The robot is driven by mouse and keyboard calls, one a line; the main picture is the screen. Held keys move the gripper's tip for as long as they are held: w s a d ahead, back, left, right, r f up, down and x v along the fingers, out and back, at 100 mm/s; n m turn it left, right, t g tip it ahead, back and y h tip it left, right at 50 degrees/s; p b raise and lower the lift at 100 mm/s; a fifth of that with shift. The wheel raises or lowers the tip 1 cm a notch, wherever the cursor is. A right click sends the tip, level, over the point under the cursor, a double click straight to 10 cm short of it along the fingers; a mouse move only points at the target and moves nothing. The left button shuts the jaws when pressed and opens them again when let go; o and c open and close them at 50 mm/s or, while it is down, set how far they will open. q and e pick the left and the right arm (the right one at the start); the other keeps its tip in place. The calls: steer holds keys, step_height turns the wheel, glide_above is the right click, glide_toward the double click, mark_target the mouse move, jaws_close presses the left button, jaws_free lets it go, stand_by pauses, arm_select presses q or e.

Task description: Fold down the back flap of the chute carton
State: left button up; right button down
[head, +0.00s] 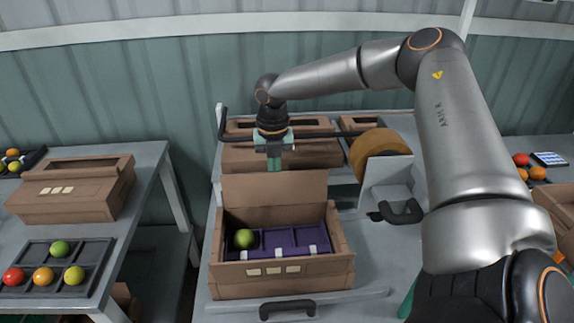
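The chute carton (283,290) stands open on the grey table in front of me. Its back flap (274,195) stands up, leaning slightly back. Inside is a purple divided tray (275,240) with one green tomato (244,238) in its left part. The front of the carton bears several small pale labels. My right gripper (274,166) points down just at or behind the top edge of the back flap. Its teal fingers look closed together with nothing between them. Whether they touch the flap is unclear. My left gripper is not in view.
Closed cartons (285,153) sit behind the gripper beside a black bar. A brown tape roll on a dispenser (381,155) stands to the right. The left table holds a closed carton (70,192) and a dark tray (62,255) of tomatoes. My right arm fills the right side.

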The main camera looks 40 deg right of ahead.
steer(key=shift+s+a+r+p, duration=0.35)
steer(key=shift+s+a+p, duration=0.45)
steer(key=shift+s, duration=0.1)
steer(key=s+a+f, duration=0.3)
steer(key=s, duration=0.1)
steer(key=shift+s+a+f, duration=0.3)
steer(key=shift+a, duration=0.1)
stand_by(0.8)
steer(key=shift+r, duration=0.15)
step_height(320, 180, up, 8)
steer(key=p, duration=0.7)
stand_by(0.4)
